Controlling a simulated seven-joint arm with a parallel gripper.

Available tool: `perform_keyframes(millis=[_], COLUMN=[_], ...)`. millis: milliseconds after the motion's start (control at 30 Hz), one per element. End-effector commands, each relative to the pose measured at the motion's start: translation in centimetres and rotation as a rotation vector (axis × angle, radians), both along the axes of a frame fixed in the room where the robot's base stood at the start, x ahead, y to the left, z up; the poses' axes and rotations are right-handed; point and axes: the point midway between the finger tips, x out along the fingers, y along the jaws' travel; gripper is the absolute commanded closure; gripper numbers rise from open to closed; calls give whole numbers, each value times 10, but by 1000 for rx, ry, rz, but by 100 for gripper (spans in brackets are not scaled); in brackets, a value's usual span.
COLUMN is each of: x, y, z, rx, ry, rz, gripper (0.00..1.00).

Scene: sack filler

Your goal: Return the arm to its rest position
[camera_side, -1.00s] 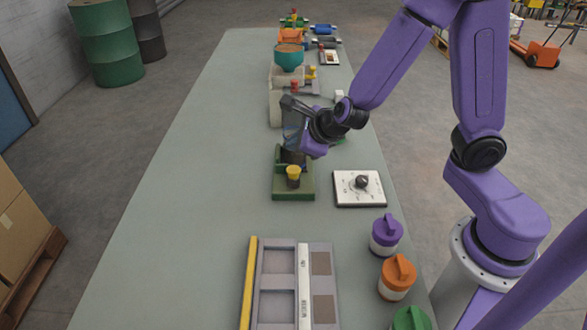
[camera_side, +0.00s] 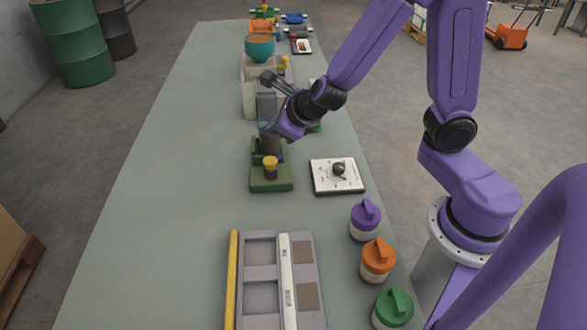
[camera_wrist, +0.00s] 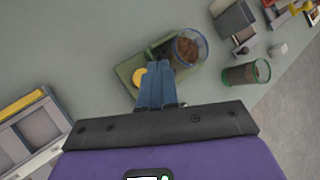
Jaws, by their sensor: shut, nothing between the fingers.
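My purple arm reaches in from the right in the side view, with my gripper (camera_side: 268,126) low over the green stand (camera_side: 271,185). The gripper's blue fingers are together with nothing between them; in the wrist view the fingers (camera_wrist: 156,84) point at the green stand (camera_wrist: 128,72). A yellow knob (camera_side: 270,162) sits on the stand's front and also shows in the wrist view (camera_wrist: 140,76). A clear cup with brown contents (camera_wrist: 186,48) is beside the fingertips. Whether the fingers touch the stand or cup I cannot tell.
A white dial plate (camera_side: 337,176) lies right of the stand. Purple (camera_side: 365,220), orange (camera_side: 378,260) and green (camera_side: 393,309) lidded jars line the right edge. A grey tray (camera_side: 262,295) is in front. A teal hopper (camera_side: 260,47) stands behind. The table's left side is clear.

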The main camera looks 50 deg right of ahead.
Motion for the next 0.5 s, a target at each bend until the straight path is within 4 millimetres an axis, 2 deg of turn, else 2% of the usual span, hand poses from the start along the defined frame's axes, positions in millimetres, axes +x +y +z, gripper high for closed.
perform_keyframes(millis=[267,500], x=[-51,-114], y=[-22,-31], z=[17,20], rx=[469,823], ry=[-2,53], rz=[-627,-1209], gripper=[100,100])
